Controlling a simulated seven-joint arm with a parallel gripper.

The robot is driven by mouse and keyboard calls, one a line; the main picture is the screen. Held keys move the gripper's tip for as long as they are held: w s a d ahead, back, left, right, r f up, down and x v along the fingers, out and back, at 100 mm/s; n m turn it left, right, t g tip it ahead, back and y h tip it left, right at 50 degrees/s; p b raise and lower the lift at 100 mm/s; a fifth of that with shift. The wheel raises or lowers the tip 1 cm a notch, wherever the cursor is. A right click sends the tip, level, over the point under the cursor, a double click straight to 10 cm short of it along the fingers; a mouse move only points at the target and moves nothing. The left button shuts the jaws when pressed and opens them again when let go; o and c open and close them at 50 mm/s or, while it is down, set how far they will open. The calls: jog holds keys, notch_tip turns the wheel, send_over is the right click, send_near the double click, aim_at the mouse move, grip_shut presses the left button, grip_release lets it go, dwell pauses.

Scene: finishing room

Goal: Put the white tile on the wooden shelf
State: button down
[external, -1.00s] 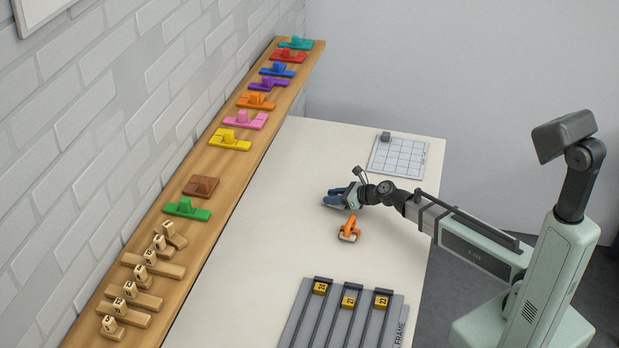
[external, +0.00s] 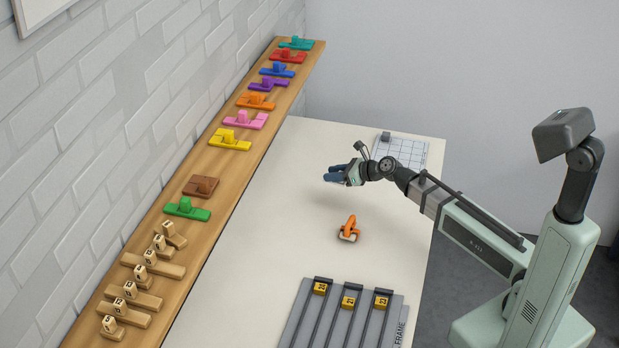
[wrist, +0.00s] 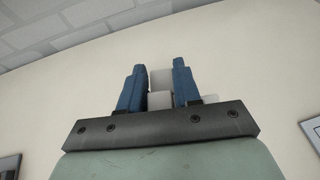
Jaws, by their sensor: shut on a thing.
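The white tile (wrist: 160,80) shows between the blue fingers of my gripper (wrist: 159,66) in the wrist view, with a knob-like block nearer the palm. My gripper is shut on it. In the external view my gripper (external: 334,173) is above the pale table, and the tile cannot be made out there. The wooden shelf (external: 213,163) runs along the brick wall to the left of my gripper, apart from it. It bears a row of coloured tiles with knobs, a brown one (external: 201,186) and a green one (external: 187,208) among them.
A bare stretch of shelf lies between the yellow tile (external: 230,139) and the brown one. On the table are an orange tool (external: 349,228), a grid board (external: 412,152) and a grey slotted frame (external: 317,321).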

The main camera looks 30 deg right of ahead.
notch_tip(320, 180, up, 42)
jog(key=n+g+y, duration=0.6)
jog(key=n+g, duration=0.5)
send_over(215, 170)
notch_tip(215, 170, down, 4)
jog(key=shift+f, duration=5.8)
jog(key=shift+f, duration=0.1)
jog(key=c, duration=0.8)
grip_release()
